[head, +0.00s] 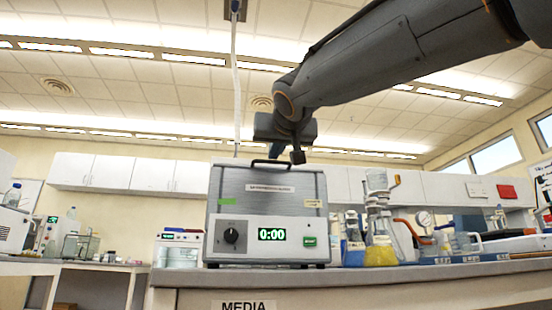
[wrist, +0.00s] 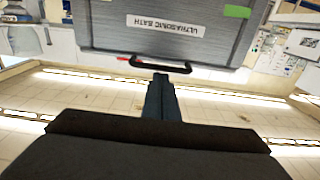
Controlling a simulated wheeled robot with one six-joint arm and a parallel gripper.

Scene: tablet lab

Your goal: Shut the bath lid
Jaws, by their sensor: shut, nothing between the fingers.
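The ultrasonic bath (head: 217,245) is a grey box with a knob, a display reading 0:00 and a green button, standing on the bench. Its grey lid (head: 235,185) stands raised above the front panel, with a label and green tape; it fills the top of the wrist view (wrist: 110,40). A black handle (head: 268,162) runs along the lid's upper edge and also shows in the wrist view (wrist: 160,65).
Glass flasks with yellow (head: 381,254) and blue liquid stand on the bench (head: 440,268) right of the bath. A small white device (head: 178,250) stands to its left. A white cable (head: 235,90) hangs from the ceiling behind.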

